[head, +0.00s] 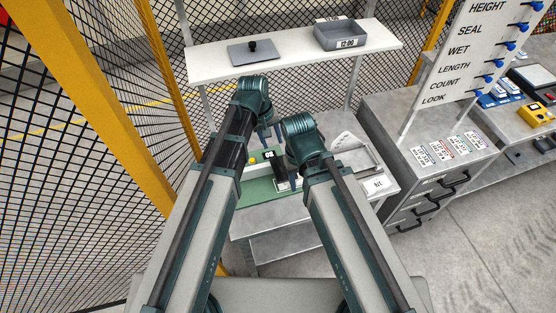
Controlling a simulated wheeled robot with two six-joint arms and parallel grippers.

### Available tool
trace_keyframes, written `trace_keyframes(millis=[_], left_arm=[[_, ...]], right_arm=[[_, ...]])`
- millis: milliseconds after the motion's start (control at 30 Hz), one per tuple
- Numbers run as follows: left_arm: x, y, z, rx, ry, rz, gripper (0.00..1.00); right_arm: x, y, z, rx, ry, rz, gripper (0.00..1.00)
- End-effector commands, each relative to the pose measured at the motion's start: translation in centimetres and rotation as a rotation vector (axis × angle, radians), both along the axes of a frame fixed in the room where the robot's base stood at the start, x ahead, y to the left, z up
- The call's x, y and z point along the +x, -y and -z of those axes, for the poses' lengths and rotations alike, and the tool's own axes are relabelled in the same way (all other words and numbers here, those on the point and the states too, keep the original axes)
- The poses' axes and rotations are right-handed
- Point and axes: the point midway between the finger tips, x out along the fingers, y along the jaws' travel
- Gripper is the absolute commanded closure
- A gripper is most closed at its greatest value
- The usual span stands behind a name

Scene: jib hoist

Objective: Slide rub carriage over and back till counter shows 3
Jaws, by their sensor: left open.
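A green-based rub tester (262,191) sits on the grey bench, partly hidden by my arms. Its small black counter (268,155) shows pale digits too small to read for sure. A yellow button (252,160) is left of the counter. A dark block, perhaps the rub carriage (281,170), stands below the counter; my right arm hides part of it. My left gripper (270,136) is open, pointing down just behind the counter, with no thing seen between its fingers. My right wrist is right of the counter; its gripper is mostly hidden and its jaws cannot be made out.
A shelf (215,66) above the bench carries a flat plate with a black knob (252,45) and a grey tray (341,35). A pale tray (354,152) lies right of the tester. A drawer cabinet (425,165) stands to the right. Mesh fencing and yellow posts close the left.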

Motion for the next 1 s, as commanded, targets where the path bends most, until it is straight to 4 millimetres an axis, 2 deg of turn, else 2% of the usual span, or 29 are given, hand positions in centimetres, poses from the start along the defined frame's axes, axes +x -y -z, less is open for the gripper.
trace_keyframes(millis=[267,800,1000], left_arm=[[0.2,0.4,3.1,0.000,0.000,0.000,0.53],[0.7,1.8,10.6,0.000,0.001,0.000,0.53],[0.8,2.2,12.7,0.000,0.001,0.000,0.53]], right_arm=[[0.1,0.0,3.1,-0.001,0.000,-0.006,0.50],[0.1,0.0,10.6,-0.002,0.000,-0.008,0.50],[0.1,-0.1,12.7,-0.002,0.000,-0.008,0.50]])
